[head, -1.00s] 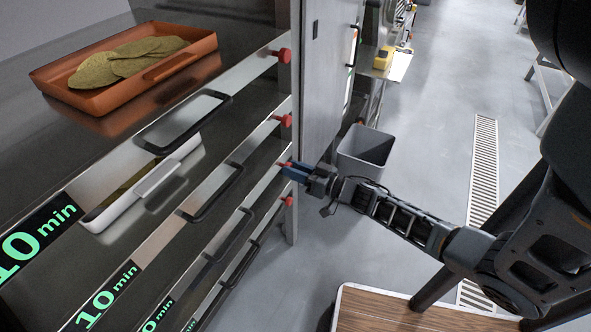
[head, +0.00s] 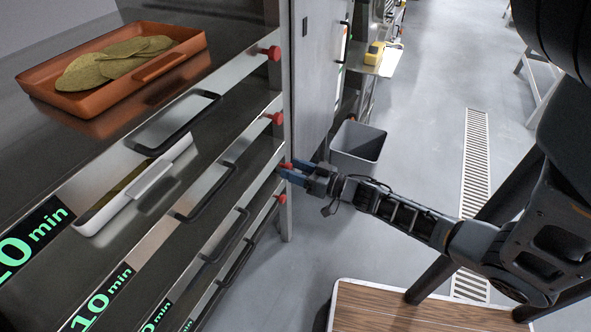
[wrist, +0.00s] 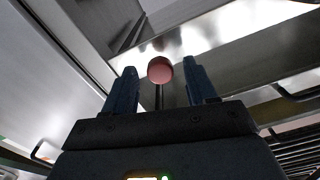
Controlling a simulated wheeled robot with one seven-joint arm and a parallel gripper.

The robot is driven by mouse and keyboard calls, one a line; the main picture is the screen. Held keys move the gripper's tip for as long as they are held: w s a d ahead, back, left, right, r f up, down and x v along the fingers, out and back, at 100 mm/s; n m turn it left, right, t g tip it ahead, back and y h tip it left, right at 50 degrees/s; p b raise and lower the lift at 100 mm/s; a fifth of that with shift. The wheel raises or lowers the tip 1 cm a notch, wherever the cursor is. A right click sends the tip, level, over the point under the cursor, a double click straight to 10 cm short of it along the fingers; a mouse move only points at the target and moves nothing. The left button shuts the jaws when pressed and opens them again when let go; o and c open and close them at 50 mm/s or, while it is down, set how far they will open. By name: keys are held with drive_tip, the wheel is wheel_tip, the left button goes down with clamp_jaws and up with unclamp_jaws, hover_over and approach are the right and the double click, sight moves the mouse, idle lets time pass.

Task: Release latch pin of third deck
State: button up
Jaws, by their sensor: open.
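The rack at the left has red latch pins along its right-hand post. The third pin from the top (head: 286,166) is the one at my gripper, and its round head looks slightly farther out than the others. My gripper (head: 289,173) is open, its blue fingers spread beside that pin. In the wrist view the red pin head (wrist: 160,69) sits between the two fingertips, with a gap on each side. The third deck's black handle (head: 225,236) shows below and left of it.
The top pin (head: 271,53), second pin (head: 275,119) and lowest pin (head: 281,199) stand on the same post. An orange tray (head: 190,62) of chips and a white tray (head: 135,203) are on upper decks. A grey bin (head: 358,161) stands behind my gripper.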

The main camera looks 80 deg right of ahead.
drive_tip(key=v, duration=0.7)
drive_tip(key=shift+s, duration=0.4)
drive_tip(key=shift+a, duration=0.1)
drive_tip(key=s+a+r+n+g+y+p, duration=0.1)
drive_tip(key=s+a+r+n+y+p, duration=0.1)
drive_tip(key=a+r, duration=1)
drive_tip(key=s+a+r+n+g+y+p, duration=0.1)
drive_tip(key=s+a+r+n+y+p, duration=0.1)
drive_tip(key=a+r, duration=1.1)
drive_tip(key=s+a+n+p, duration=0.1)
drive_tip(key=a, duration=0.7)
drive_tip(key=shift+r+n+g, duration=0.3)
drive_tip(key=shift+r+n, duration=0.05)
drive_tip(key=shift+n, duration=0.05)
drive_tip(key=shift+s+a, duration=0.1)
